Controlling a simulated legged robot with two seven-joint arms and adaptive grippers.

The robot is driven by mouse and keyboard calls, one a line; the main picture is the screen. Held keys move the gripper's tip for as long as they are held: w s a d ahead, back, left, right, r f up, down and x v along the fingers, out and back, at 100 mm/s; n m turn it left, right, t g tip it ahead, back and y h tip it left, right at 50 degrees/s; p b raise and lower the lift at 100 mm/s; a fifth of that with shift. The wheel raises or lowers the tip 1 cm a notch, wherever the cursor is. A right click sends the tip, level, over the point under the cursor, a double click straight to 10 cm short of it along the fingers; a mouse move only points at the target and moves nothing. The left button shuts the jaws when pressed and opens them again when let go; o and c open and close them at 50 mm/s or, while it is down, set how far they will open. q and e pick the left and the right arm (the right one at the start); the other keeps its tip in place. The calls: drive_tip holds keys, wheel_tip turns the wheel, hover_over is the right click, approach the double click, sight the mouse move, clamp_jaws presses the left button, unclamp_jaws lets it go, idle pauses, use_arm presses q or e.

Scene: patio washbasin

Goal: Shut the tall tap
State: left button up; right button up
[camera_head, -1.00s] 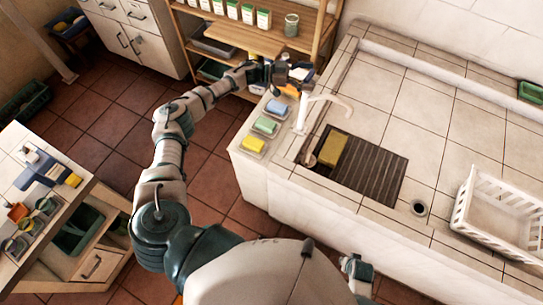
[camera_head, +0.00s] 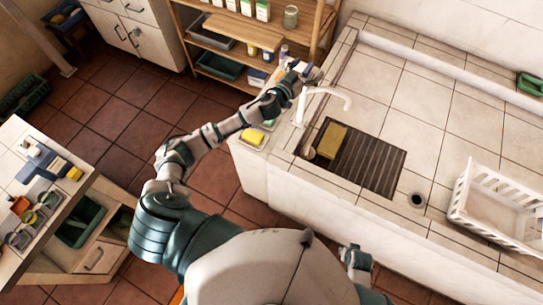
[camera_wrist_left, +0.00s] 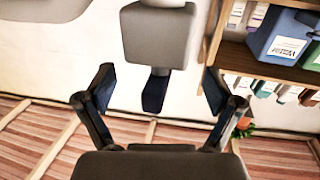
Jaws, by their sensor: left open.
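The tall white tap (camera_head: 325,91) stands at the left edge of the basin, its spout arching right. My left gripper (camera_head: 298,74) is just behind and left of the tap's upright in the head view. Its fingers are spread in the left wrist view (camera_wrist_left: 158,88), with no clear object held. The tap's handle cannot be told apart from the gripper in the head view, and I cannot tell whether they touch. My right gripper (camera_head: 355,261) shows only partly at the bottom, and its jaws are unclear.
A dark slatted drain mat (camera_head: 365,160) with a yellow sponge (camera_head: 331,139) lies right of the tap. A white basket (camera_head: 503,200) stands at the right. A yellow soap bar (camera_head: 253,137) sits on the left ledge under my forearm. A wooden shelf (camera_head: 323,35) stands behind.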

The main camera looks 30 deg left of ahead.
use_arm(q)
drive_tip(key=n+y, duration=0.1)
drive_tip(key=y, duration=0.1)
drive_tip(key=shift+r+n+t+y, duration=0.15)
drive_tip(key=shift+n+t+y, duration=0.15)
drive_tip(key=shift+n+y, duration=0.1)
drive_tip(key=s+y+b, duration=0.1)
drive_tip(key=s+b, duration=0.3)
drive_tip(key=s, duration=1.4)
drive_tip(key=s+f+g, duration=0.2)
drive_tip(key=f, duration=0.6)
drive_tip(key=s+a+f+g+y, duration=0.1)
drive_tip(key=f+g, duration=0.2)
drive_tip(key=f, duration=0.6)
drive_tip(key=s+a+f+g, duration=0.1)
drive_tip(key=s+f+g, duration=0.1)
drive_tip(key=f, duration=0.6)
drive_tip(key=shift+s+a+f+g+y+p, duration=0.2)
drive_tip(key=shift+s+f+g+y+p, duration=0.15)
drive_tip(key=shift+g, duration=0.35)
